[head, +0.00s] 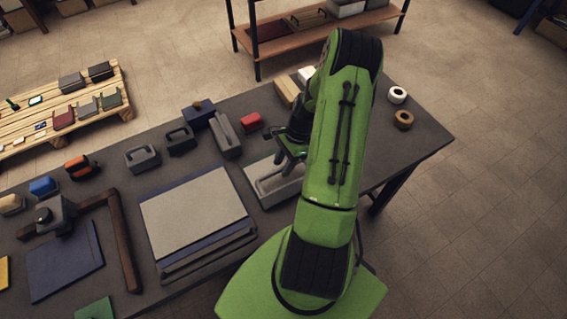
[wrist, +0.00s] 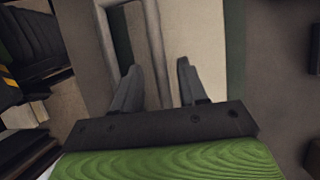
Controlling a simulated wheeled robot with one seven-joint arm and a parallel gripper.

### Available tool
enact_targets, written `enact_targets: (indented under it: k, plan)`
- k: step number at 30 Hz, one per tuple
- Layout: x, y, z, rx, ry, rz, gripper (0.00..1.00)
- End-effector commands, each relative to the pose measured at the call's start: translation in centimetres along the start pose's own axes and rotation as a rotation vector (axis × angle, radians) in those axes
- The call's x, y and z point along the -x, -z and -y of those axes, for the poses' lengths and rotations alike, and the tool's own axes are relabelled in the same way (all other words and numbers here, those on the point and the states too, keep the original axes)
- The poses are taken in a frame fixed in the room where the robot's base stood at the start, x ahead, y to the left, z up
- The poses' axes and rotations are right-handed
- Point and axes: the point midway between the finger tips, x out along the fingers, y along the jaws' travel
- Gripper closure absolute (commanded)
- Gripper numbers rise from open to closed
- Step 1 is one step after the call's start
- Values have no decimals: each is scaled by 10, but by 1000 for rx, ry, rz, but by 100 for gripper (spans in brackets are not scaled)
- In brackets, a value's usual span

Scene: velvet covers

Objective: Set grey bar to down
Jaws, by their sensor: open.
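My gripper (head: 288,154) is over a light grey shallow tray-like fixture (head: 262,194) on the dark table, right of the large grey panel. In the wrist view my gripper (wrist: 158,72) is open, with its two dark fingers apart. A long grey bar (wrist: 155,45) runs from the top of the wrist view down between the fingers, over a pale surface. Its lower end is hidden by the gripper body. I cannot tell whether a finger touches it. In the head view my arm and gripper cover part of the fixture, so the bar's position there is unclear.
A large grey panel (head: 193,212) on a blue base lies left of the fixture.

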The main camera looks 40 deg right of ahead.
Motion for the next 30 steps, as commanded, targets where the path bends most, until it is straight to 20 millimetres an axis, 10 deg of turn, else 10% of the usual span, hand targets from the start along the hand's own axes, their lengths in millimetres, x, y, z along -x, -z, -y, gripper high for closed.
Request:
enact_targets:
  k: [7,15,30]
  plan:
    - [-1,0,0,1,0,0,59]
    - [0,0,0,1,1,0,100]
    - [3,4,1,9,25,0,100]
